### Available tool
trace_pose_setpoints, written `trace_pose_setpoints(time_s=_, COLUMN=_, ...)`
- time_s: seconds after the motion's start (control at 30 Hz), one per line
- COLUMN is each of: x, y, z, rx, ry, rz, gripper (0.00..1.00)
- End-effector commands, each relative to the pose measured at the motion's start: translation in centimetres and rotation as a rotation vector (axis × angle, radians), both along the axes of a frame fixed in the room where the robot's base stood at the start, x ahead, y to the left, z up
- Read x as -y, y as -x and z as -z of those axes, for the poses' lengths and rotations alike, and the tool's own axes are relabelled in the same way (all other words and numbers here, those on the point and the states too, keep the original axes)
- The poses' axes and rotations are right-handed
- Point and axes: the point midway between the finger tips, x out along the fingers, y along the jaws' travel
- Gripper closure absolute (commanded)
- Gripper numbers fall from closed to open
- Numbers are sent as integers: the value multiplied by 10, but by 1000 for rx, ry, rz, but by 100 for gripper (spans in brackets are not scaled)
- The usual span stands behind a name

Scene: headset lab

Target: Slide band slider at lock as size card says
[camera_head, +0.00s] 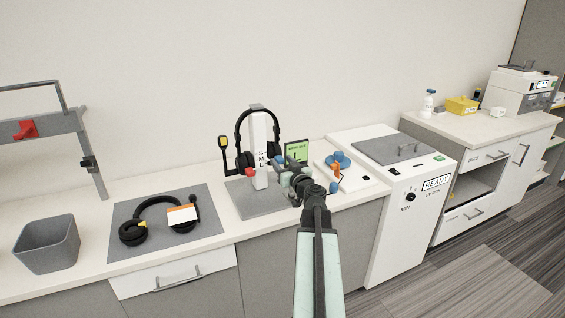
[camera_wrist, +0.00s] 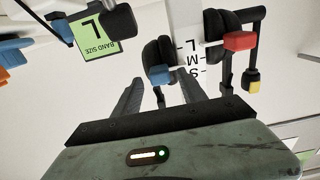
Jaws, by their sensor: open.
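A black headset (camera_head: 242,150) hangs on a white stand (camera_head: 259,135) marked S, M, L; it shows upside down in the wrist view (camera_wrist: 160,52). A red block (camera_head: 250,172) and a blue block sit low at the stand; in the wrist view the red block (camera_wrist: 240,41) and blue block (camera_wrist: 160,75) are at opposite ends of a pale bar. The green size card (camera_head: 297,152) reads L, also in the wrist view (camera_wrist: 97,35). My gripper (camera_wrist: 160,84) is open, its fingers pointing toward the blue block; contact cannot be told. My arm partly hides the blue block in the head view.
A second headset (camera_head: 150,226) with a white tag lies on a grey mat (camera_head: 205,196) at left, beside a grey bin (camera_head: 47,246). A white board (camera_head: 355,180) with blue and orange parts and a READY cabinet (camera_head: 415,205) stand right of my gripper.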

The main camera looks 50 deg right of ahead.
Motion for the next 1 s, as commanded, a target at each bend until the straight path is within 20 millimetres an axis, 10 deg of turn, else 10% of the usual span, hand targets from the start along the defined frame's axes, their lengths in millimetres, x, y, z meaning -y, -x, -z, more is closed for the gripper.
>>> trace_pose_setpoints(time_s=0.3, x=3, y=-8, z=0, rx=0, ry=0, rz=1, gripper=54)
trace_pose_setpoints(time_s=0.5, x=3, y=-8, z=0, rx=0, ry=0, rz=1, gripper=100)
trace_pose_setpoints(time_s=1.0, x=4, y=-7, z=0, rx=0, ry=0, rz=2, gripper=100)
